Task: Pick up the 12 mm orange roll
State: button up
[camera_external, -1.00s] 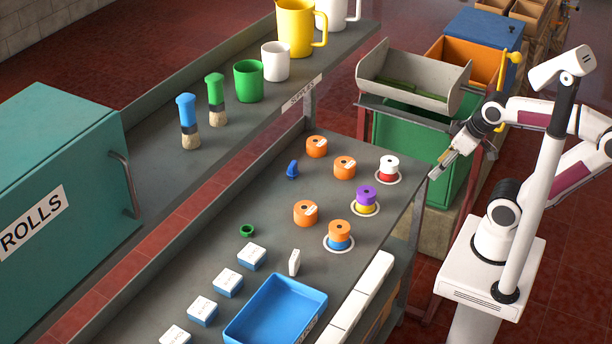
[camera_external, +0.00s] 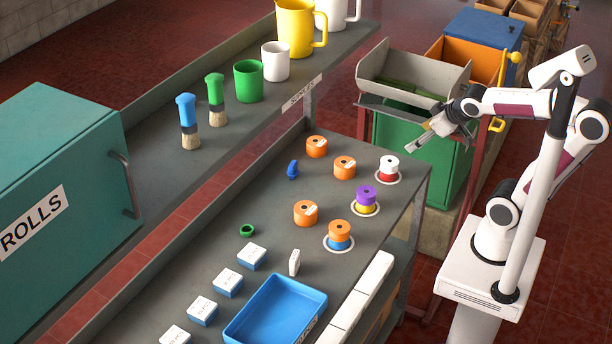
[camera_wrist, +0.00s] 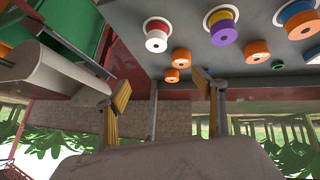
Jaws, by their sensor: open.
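Three loose orange rolls stand on the grey bench: a back one (camera_external: 316,147), a middle one (camera_external: 344,168) and a front one (camera_external: 305,214). Their white labels are too small to read, so I cannot tell which is 12 mm. A fourth orange roll (camera_external: 339,229) sits on a blue one. The wrist view shows loose orange rolls (camera_wrist: 257,51) beyond my fingers.
Ringed spots hold a white-and-red stack (camera_external: 388,168) and a purple-and-yellow stack (camera_external: 365,200). A blue clip-like piece (camera_external: 292,170), green ring (camera_external: 247,230), white-topped boxes (camera_external: 251,256) and blue tray (camera_external: 240,325) share the bench. A shelf with mugs (camera_external: 249,81) runs behind. A grey trough (camera_external: 412,82) stands near my gripper.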

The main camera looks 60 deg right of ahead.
jog(key=w+d+f+n+t, duration=0.1)
jog(key=w+d+n+t, duration=0.1)
jog(key=w+d, duration=0.5)
jog(key=w+d+f+n+t, duration=0.1)
jog(key=w+d+n+t, duration=0.15)
jog(key=w, duration=0.85)
jog(key=a+f+n+y, duration=0.1)
jog(key=f+y, duration=0.2)
jog(key=f, duration=0.1)
jog(key=a+f+n+g+y, duration=0.1)
jog(key=f+y, duration=0.3)
jog(key=a+f+n+y, duration=0.1)
jog(key=f+y, duration=0.2)
jog(key=f, duration=0.2)
jog(key=shift+s+a+n+g+y, duration=0.1)
jog(key=shift+a+n+g+y, duration=0.15)
jog(key=shift+a+y, duration=0.05)
jog(key=shift+s+a+f+y, duration=0.15)
jog(key=shift+s+f+y, duration=0.1)
jog(key=shift+s+y, duration=0.05)
jog(key=shift+a, duration=0.1)
jog(key=shift+x, duration=1.25)
jog(key=shift+w+a, duration=0.1)
jog(key=shift+w, duration=0.05)
